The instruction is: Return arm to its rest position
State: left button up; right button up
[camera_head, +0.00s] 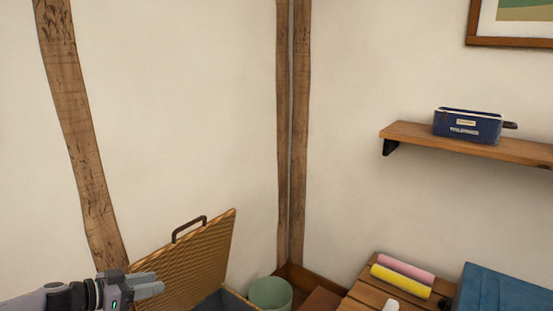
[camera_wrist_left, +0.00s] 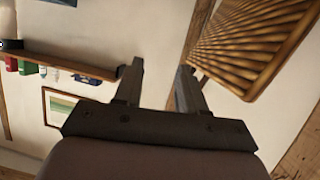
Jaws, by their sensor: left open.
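My left gripper (camera_head: 147,285) comes in at the lower left of the head view, in front of the wicker basket's raised lid (camera_head: 200,258). In the left wrist view its two fingers (camera_wrist_left: 158,88) stand apart with nothing between them. The wicker lid (camera_wrist_left: 255,45) shows at the upper right there, beyond the right finger; I cannot tell whether they touch. The rest of my left arm is mostly cut off by the picture's edge. My right gripper does not show in either view.
The open basket's dark inside (camera_head: 222,301) and a green bin (camera_head: 270,292) are at the bottom. A slatted wooden surface (camera_head: 362,292) at lower right bears pink and yellow rolls (camera_head: 403,274), beside a blue box (camera_head: 500,290). A wall shelf (camera_head: 410,136) holds a blue pouch (camera_head: 467,125).

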pick_arm(q)
jog(key=s+d+f+n+t, duration=0.1)
jog(key=s+d+f, duration=0.4)
jog(key=s+d, duration=0.45)
jog(key=s+d+f+n+t, duration=0.1)
jog(key=s+d+f, duration=0.45)
jog(key=d, duration=0.75)
jog(key=s+a+f+n+y, duration=0.2)
jog(key=s+a+y, duration=0.1)
jog(key=s+a, duration=0.3)
jog(key=s+a+f+n+g+y, duration=0.1)
jog(key=s+a+y, duration=0.3)
jog(key=s, duration=0.6)
jog(key=a+p, duration=0.1)
jog(key=a, duration=0.1)
jog(key=shift+s+a+f+n+y, duration=0.3)
jog(key=shift+s+f+n, duration=0.05)
jog(key=shift+s+n, duration=0.05)
